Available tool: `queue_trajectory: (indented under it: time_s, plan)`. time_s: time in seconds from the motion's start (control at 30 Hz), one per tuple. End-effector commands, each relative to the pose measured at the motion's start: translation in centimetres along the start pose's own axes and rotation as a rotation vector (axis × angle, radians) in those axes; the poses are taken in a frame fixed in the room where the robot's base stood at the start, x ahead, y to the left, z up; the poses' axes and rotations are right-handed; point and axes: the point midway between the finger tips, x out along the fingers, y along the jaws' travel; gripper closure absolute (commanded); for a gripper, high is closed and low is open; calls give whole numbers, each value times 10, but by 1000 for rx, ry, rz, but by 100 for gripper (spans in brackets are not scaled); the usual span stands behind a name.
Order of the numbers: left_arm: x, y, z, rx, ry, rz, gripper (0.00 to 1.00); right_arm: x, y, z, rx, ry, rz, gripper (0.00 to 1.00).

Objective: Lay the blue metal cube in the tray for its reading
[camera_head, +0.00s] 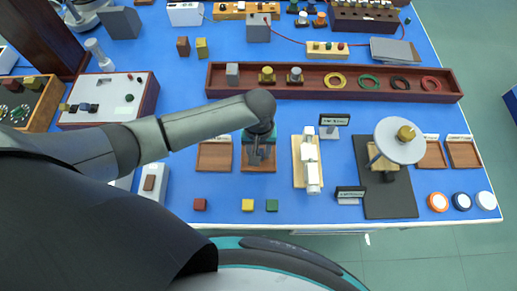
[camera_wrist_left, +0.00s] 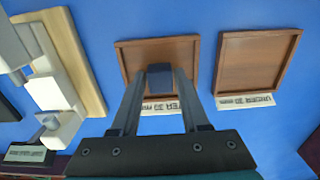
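The blue metal cube (camera_wrist_left: 160,78) is small and dark blue. In the left wrist view it sits between the fingertips of my left gripper (camera_wrist_left: 162,84), which appear closed against its sides. It is over a square brown wooden tray (camera_wrist_left: 125,64) with a low rim and a printed label at its edge. Whether the cube touches the tray floor cannot be told. In the head view my left gripper (camera_head: 261,158) points down over this same tray (camera_head: 258,170); the cube is not clearly seen there. My right gripper is not in view.
A second, empty wooden tray (camera_wrist_left: 257,62) lies beside it. A pale instrument on a wooden base (camera_head: 307,162) stands close to the right. Red (camera_head: 200,204), yellow (camera_head: 248,205) and green (camera_head: 272,205) cubes lie near the front edge. A long wooden rack (camera_head: 440,98) stands behind.

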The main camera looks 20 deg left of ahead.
Motion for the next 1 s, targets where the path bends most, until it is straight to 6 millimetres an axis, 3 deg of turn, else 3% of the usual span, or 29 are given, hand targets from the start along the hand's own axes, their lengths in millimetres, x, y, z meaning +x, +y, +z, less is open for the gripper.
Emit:
queue_trajectory:
  time_s: [0.17, 0.5, 1.0]
  plan:
    - [0, 0, 0, 0, 0, 0, 35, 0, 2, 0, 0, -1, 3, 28]
    - [-7, 0, -1, 0, 1, 0, 35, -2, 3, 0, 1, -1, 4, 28]
    - [-104, 1, -1, 0, 2, 3, 35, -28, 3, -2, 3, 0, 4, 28]
